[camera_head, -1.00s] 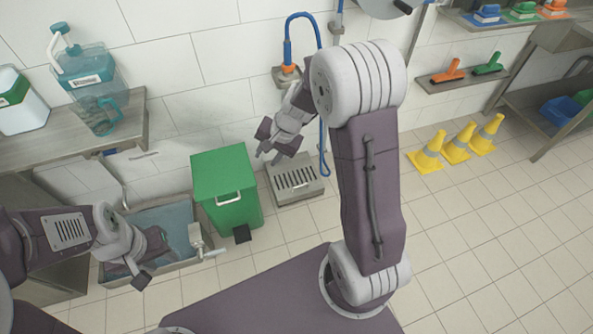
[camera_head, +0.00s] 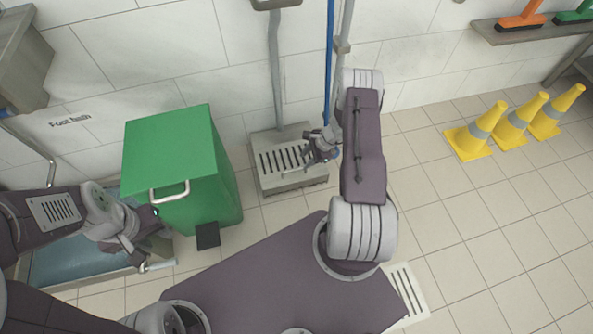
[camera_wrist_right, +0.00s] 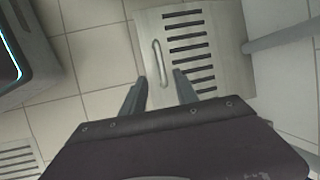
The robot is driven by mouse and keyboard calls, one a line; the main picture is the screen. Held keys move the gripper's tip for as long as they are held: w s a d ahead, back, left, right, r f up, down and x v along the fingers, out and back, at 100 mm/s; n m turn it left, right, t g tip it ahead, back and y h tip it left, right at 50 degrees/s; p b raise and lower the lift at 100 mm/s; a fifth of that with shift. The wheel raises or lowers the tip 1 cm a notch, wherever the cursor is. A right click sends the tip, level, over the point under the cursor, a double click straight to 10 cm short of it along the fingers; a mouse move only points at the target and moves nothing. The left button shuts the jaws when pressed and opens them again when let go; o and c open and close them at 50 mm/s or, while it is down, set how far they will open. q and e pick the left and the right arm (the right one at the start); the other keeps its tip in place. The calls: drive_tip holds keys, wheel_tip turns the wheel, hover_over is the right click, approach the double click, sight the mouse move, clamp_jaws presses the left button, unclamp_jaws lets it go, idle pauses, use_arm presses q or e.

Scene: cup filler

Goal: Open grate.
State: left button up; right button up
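The grate is a slotted panel (camera_head: 282,157) on a low grey metal box against the wall. In the right wrist view the slotted grate (camera_wrist_right: 188,45) has a silver bar handle (camera_wrist_right: 158,63) beside its slots, and it looks closed. My right gripper (camera_head: 318,150) is over the right part of the box in the head view.
A green bin (camera_head: 185,170) with a handle stands directly left of the grate box. A blue foot bath (camera_head: 70,262) is at the lower left. Yellow cones (camera_head: 475,135) stand at the right. Another slotted drain (camera_head: 407,290) is in the floor.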

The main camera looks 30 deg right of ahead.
sight(295, 169)
drive_tip(key=b+x, duration=0.6)
drive_tip(key=x, duration=0.3)
drive_tip(key=shift+r, duration=0.15)
drive_tip(key=shift+c, duration=0.4)
clamp_jaws()
idle(0.7)
